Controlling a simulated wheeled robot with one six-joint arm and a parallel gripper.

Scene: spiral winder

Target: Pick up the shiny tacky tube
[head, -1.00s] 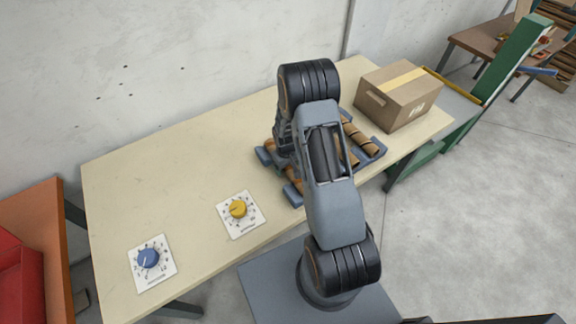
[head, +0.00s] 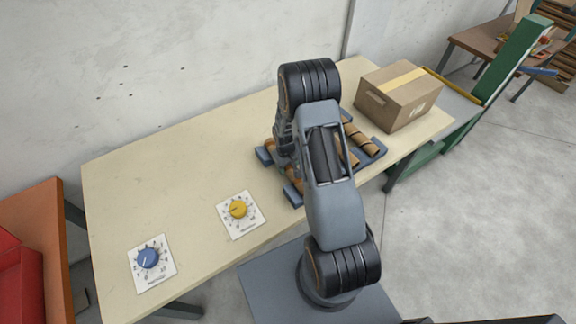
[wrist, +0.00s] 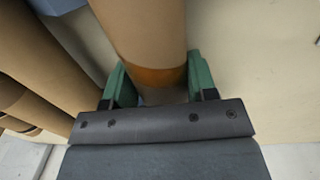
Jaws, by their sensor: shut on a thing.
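In the wrist view a brown cardboard tube (wrist: 145,28) with a glossy orange-brown band runs between the green fingers of my gripper (wrist: 160,84). The fingers press on its sides near the banded end. Other brown tubes (wrist: 38,70) lie at the left of the wrist view, beside the held one. In the head view several tubes (head: 366,147) lie on a blue-grey rack (head: 293,195) on the table. My arm covers the middle of the rack, so my gripper and the held tube are hidden there.
The pale table (head: 175,175) is clear at its left and back. A cardboard box (head: 402,97) stands right of the rack. A yellow dial (head: 238,209) and a blue dial (head: 148,259) sit at the front left. A green frame (head: 505,60) stands at the right.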

